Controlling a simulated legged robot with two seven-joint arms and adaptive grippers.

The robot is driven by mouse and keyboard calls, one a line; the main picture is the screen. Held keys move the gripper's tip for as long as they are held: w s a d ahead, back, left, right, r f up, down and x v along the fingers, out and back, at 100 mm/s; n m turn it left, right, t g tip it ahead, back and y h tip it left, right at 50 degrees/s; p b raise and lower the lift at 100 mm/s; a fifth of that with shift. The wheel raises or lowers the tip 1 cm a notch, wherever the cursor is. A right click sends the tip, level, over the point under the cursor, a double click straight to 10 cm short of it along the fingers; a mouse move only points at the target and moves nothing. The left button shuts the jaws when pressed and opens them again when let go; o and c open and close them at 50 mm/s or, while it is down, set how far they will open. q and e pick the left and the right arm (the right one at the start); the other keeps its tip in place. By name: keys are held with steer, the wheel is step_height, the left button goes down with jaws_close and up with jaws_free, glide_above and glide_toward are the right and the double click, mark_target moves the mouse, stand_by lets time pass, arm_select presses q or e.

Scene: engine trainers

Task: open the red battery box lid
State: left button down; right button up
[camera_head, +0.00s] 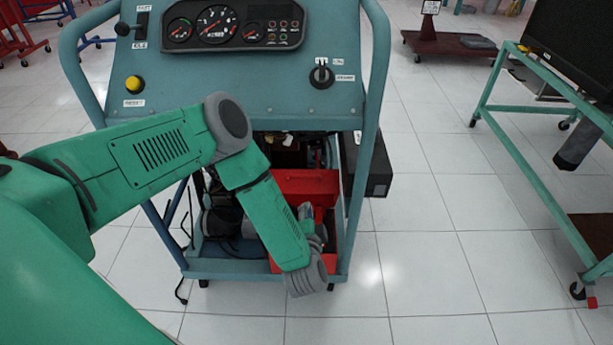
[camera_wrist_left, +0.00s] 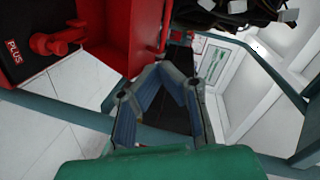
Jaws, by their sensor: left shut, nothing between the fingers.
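The red battery box (camera_head: 333,243) sits on the lower shelf of the engine trainer. Its red lid (camera_head: 304,183) appears raised at the back of the box, above the opening. In the left wrist view, a dark battery top marked PLUS (camera_wrist_left: 14,50) and a red terminal clamp (camera_wrist_left: 55,41) show inside the box. My left arm hangs down in front of the box and hides part of it. My left gripper (camera_wrist_left: 172,72) is shut and empty, beside the box's red side. In the head view, its fingers are largely hidden. My right gripper is not in view.
The trainer's teal console (camera_head: 240,75) and side rails stand above and around the box. Dark wiring (camera_wrist_left: 235,10) hangs near the gripper. A black box (camera_head: 378,170) stands behind the right rail. A teal table frame (camera_head: 520,145) is at right; white floor lies between.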

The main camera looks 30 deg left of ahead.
arm_select(q)
steer(key=s+m, duration=0.1)
steer(key=m, duration=0.2)
steer(key=m+b, duration=0.1)
steer(key=b, duration=0.4)
glide_toward(305, 182)
steer(key=shift+t, duration=0.3)
steer(key=w+a, duration=0.1)
steer(key=w+a+r, duration=0.1)
steer(key=w, duration=0.1)
steer(key=w+a, duration=0.1)
steer(key=w, duration=0.1)
steer(key=shift+w+a+r, duration=0.1)
steer(key=shift+w+r, duration=0.15)
steer(key=shift+w, duration=0.15)
steer(key=shift+r, duration=0.1)
